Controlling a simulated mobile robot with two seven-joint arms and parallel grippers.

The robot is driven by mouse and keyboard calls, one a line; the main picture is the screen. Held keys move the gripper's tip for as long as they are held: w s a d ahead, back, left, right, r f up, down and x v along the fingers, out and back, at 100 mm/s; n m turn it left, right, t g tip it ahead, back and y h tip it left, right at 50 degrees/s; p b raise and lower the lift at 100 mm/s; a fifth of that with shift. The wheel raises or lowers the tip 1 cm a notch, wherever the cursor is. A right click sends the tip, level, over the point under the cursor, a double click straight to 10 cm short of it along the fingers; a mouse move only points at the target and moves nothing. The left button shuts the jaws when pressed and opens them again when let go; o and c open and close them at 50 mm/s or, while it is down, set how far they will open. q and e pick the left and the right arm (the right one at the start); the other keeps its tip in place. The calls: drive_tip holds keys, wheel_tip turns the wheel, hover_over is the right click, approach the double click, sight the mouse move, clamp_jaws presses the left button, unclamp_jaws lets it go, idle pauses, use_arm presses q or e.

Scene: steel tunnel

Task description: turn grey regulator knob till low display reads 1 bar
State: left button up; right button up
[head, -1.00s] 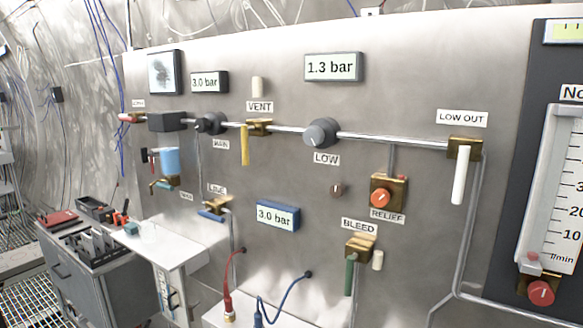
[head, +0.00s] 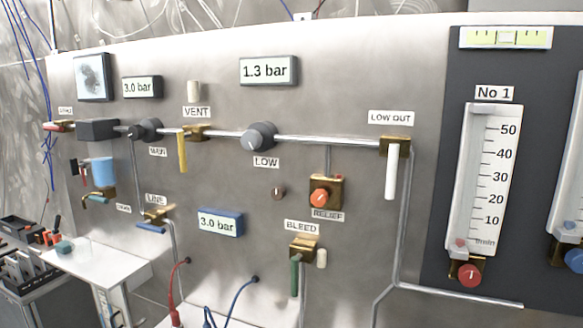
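The grey regulator knob (head: 260,138) sits on the steel pipe above the LOW label (head: 266,162), with a light mark on its face toward the lower left. The display above it (head: 268,71) reads 1.3 bar; I take it to be the low display from its place over the knob. A similar dark knob (head: 146,130) sits farther left above the MAIN label. Neither of my grippers shows in the head view, and nothing touches the knob.
Along the panel are a yellow VENT lever (head: 182,153), a white LOW OUT lever (head: 391,172), an orange RELIEF knob (head: 320,197) and a green BLEED lever (head: 294,278). A flowmeter (head: 486,180) stands at right. A white shelf (head: 105,268) juts out lower left.

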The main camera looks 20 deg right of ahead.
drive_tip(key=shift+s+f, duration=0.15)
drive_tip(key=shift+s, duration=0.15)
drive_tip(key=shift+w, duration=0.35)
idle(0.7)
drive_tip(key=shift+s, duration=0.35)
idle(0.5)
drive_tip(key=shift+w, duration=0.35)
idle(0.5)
